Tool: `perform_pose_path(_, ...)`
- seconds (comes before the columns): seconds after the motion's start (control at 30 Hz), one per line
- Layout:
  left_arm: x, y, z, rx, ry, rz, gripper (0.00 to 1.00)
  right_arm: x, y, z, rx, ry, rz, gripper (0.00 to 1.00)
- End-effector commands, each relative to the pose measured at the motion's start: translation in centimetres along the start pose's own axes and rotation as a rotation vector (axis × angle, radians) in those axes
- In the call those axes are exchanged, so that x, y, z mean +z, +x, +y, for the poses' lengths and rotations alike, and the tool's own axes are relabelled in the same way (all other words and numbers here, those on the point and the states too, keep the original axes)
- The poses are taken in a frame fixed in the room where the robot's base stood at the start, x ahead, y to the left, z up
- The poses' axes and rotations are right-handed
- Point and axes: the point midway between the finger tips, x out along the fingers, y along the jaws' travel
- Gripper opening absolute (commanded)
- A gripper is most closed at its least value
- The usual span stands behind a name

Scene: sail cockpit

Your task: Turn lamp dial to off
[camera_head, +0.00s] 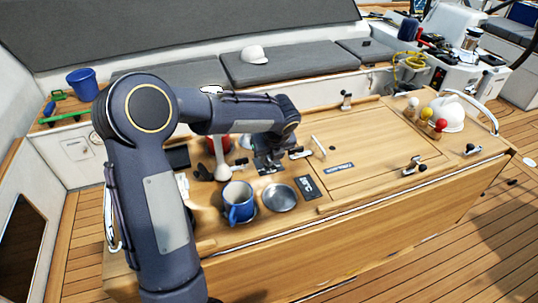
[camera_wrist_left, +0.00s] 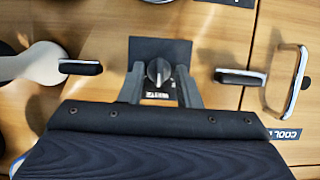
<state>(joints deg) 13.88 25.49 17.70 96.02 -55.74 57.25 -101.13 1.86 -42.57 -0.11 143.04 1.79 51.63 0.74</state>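The lamp dial (camera_wrist_left: 158,71) is a dark round knob with a light pointer mark on a black plate (camera_wrist_left: 147,48) in the left wrist view. Lettering shows on the plate below the knob, too small to read surely. My left gripper (camera_wrist_left: 160,84) is open, one finger on each side of the dial, with gaps between fingers and knob. In the head view my left gripper (camera_head: 268,163) points down at the table, and its wrist hides the dial. My right gripper is in neither view.
A blue mug (camera_head: 238,203) and a metal bowl (camera_head: 280,198) stand in front of the gripper. A pale lamp-like stem (camera_head: 220,160) stands left of it. Metal latches flank the dial plate. The hatch (camera_head: 375,150) to the right is mostly clear.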

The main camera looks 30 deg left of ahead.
Motion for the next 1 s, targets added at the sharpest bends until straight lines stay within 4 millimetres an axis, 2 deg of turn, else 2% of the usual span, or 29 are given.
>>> perform_pose_path(0.33, -0.02, 0.58, 0.05, 0.001, -0.002, 0.001, 0.3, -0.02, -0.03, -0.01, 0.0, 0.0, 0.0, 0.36)
perform_pose_path(0.57, -0.03, 0.56, 0.05, 0.0, -0.002, 0.001, 0.0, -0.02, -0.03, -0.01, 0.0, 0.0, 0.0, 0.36)
perform_pose_path(1.0, -0.01, 0.52, -0.03, 0.018, -0.045, 0.0, 0.0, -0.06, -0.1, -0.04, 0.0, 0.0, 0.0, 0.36)
